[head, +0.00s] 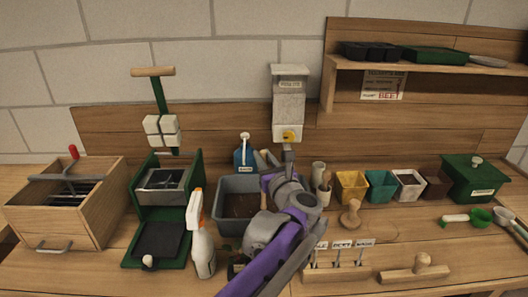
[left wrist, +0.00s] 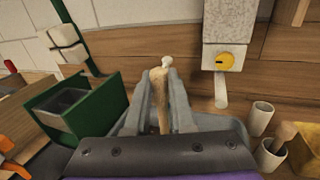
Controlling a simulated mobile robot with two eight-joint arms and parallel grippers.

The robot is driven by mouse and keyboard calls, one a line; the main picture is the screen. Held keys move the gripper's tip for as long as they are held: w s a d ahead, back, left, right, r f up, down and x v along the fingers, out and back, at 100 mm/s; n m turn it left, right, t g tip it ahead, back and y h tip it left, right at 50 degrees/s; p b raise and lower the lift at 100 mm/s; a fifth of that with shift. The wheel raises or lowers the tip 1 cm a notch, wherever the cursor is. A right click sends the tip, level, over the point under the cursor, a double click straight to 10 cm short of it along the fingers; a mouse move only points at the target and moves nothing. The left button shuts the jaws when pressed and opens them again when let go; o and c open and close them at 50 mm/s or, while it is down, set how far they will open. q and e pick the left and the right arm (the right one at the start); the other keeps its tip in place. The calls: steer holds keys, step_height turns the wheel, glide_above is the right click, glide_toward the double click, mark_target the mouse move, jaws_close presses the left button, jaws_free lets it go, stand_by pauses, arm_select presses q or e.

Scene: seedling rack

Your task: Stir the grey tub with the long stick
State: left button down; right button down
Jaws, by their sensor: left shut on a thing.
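The grey tub (head: 228,228) stands on the bench near the middle of the head view, with dark brown soil-like content inside. My left gripper (head: 266,181) is over the tub's right side and covers part of it. In the left wrist view, the left gripper (left wrist: 159,82) is shut on the long stick (left wrist: 161,100), a pale wooden piece held between the two fingers. My right gripper is not in view.
A white spray bottle (head: 201,243) stands close to the tub's front left. A blue bottle (head: 243,156) is behind it. A grey dispenser (head: 289,103) hangs on the back wall. Small pots (head: 351,186) stand to the right. A green box press (head: 165,190) is left.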

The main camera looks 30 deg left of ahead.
arm_select(q)
steer(key=shift+f+b, duration=0.8)
steer(key=shift+f, duration=1.5)
steer(key=shift+s, duration=0.1)
